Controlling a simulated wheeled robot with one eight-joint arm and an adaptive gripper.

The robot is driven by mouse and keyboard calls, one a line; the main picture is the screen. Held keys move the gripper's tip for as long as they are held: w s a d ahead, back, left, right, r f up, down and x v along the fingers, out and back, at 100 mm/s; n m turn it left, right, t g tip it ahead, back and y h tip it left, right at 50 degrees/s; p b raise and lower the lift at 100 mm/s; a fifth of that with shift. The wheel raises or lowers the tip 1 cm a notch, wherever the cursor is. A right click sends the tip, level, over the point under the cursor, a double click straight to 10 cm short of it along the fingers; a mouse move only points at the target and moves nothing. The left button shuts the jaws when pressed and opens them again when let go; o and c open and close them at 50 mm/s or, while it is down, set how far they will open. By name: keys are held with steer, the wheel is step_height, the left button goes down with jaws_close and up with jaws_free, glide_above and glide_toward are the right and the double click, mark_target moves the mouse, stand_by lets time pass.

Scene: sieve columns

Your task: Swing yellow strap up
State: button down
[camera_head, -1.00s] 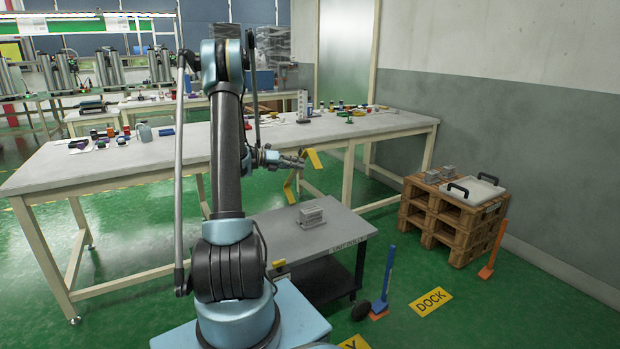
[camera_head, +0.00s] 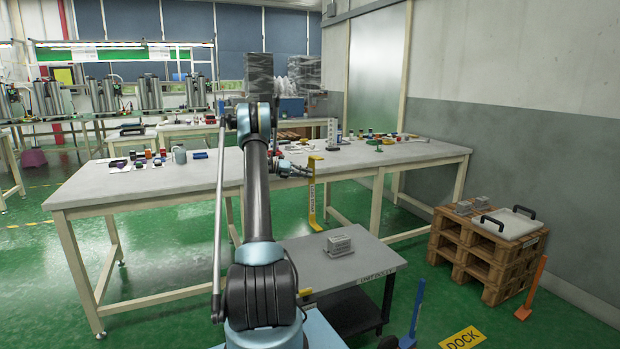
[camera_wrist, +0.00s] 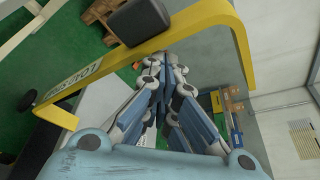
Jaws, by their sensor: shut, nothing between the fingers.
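The yellow strap (camera_head: 312,192) is a flat bar with bent ends and dark lettering. In the head view it hangs nearly upright in front of the long bench, above and behind the small cart. In the wrist view the strap (camera_wrist: 190,28) crosses the top and bends down at the right, with a dark grey pad in front of it. My gripper (camera_head: 309,172) is at the strap's upper part in the head view. Its fingers (camera_wrist: 165,68) are shut and empty, just below the strap in the wrist view. I cannot tell whether they touch it.
A small grey cart (camera_head: 365,268) carries a grey metal block (camera_head: 339,246). The long bench (camera_head: 130,188) behind holds several small items. A wooden pallet stack (camera_head: 478,258) with a white tray stands at the right. Green floor is open at the left.

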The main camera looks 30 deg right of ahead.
steer(key=shift+w+f, duration=0.25)
steer(key=shift+w, duration=0.45)
